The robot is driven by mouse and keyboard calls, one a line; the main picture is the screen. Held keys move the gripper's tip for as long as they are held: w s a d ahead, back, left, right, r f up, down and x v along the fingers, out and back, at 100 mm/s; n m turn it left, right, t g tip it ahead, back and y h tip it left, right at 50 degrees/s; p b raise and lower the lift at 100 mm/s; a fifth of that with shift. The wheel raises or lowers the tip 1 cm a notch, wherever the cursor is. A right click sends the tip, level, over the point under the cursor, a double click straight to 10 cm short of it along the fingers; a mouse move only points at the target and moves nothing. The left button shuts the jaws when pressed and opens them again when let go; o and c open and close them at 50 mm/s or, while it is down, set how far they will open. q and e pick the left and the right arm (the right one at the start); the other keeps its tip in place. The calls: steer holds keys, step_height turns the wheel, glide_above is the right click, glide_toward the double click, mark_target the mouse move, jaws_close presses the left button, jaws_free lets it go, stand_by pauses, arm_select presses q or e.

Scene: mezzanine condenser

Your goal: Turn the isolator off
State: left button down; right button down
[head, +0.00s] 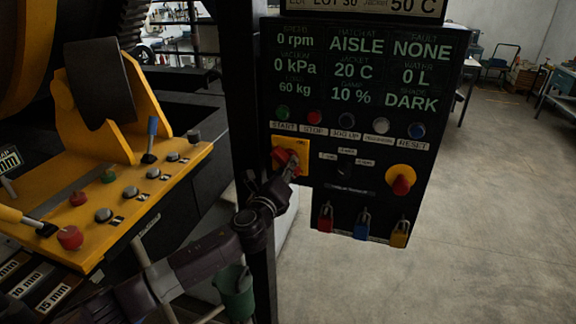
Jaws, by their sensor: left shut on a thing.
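The isolator is a red rotary handle (281,156) on a yellow plate (304,149), at the left side of the black control panel (362,123). My left gripper (291,168) reaches up from below and is shut on the red handle. Its fingers cover part of the handle, so the handle's exact angle is hard to tell. My right gripper is not in view.
A red mushroom button (401,184) on a yellow round sits right of the isolator. A row of push buttons (347,120) is above, and coloured padlocks (361,226) hang below. A yellow console (130,195) with levers stands left. Open floor lies right.

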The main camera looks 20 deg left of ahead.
arm_select(q)
steer(key=shift+r, duration=0.2)
steer(key=c, duration=2)
jaws_free()
steer(key=shift+o, duration=1)
steer(key=shift+f, duration=0.1)
